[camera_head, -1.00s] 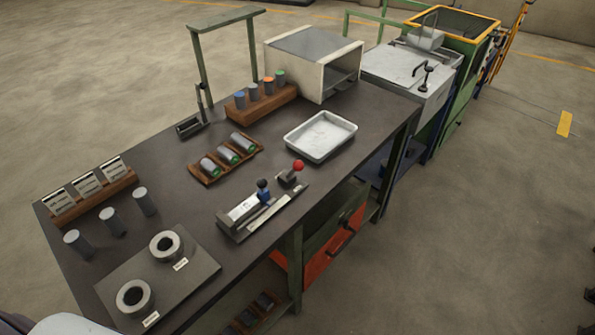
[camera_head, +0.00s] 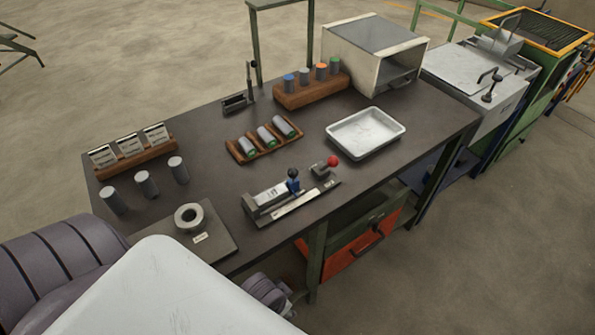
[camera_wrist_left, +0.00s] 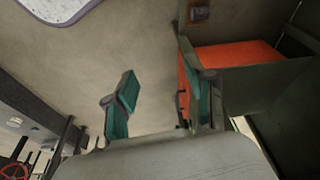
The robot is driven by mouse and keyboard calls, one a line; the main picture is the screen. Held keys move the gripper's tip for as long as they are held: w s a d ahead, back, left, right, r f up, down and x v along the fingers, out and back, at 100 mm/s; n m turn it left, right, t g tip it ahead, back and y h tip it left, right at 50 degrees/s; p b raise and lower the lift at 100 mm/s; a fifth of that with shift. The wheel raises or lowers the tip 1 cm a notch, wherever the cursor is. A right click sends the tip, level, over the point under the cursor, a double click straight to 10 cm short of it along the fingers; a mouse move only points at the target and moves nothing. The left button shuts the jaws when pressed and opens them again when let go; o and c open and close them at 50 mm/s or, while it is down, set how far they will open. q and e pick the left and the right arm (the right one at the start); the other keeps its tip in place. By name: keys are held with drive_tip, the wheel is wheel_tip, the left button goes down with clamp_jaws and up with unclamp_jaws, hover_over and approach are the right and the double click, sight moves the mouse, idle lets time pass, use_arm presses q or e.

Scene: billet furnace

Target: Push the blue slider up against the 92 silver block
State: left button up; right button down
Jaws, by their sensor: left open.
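In the head view, the blue slider (camera_head: 293,184) with its dark knob sits on a metal rail fixture (camera_head: 298,204) near the table's front edge. A silver block (camera_head: 268,194) with a pale top lies in the fixture, left of the slider. I cannot read its number, nor tell whether slider and block touch. In the left wrist view my left gripper (camera_wrist_left: 168,82) is open, with two teal-padded fingers apart and nothing between them. Its fingers do not show clearly in the head view, so their distance from the slider is unclear. My right gripper is not in view.
A red knob (camera_head: 333,161) stands right of the slider. Behind are a white tray (camera_head: 366,133) and a wooden rack of cylinders (camera_head: 238,152). A grey ring (camera_head: 189,217) sits on a plate at left. An orange drawer (camera_head: 364,243) is below; it also shows in the wrist view (camera_wrist_left: 232,64).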

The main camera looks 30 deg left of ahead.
use_arm(q)
drive_tip(key=w+d+r+m+t+h, duration=0.1)
drive_tip(key=w+r+m, duration=0.15)
drive_tip(key=r, duration=0.45)
drive_tip(key=w+d+r+m, duration=0.1)
drive_tip(key=w+r+m, duration=0.15)
drive_tip(key=r, duration=0.55)
drive_tip(key=m+g, duration=0.2)
drive_tip(key=m, duration=1.5)
approach(292, 170)
drive_tip(key=f, duration=0.3)
drive_tip(key=w+d+f+p, duration=0.1)
drive_tip(key=f, duration=0.3)
drive_tip(key=f+p, duration=0.1)
drive_tip(key=f, duration=0.3)
drive_tip(key=shift+w+d+f, duration=0.1)
drive_tip(key=shift+w+d, duration=0.1)
drive_tip(key=shift+w, duration=0.2)
drive_tip(key=shift+c, duration=0.2)
clamp_jaws()
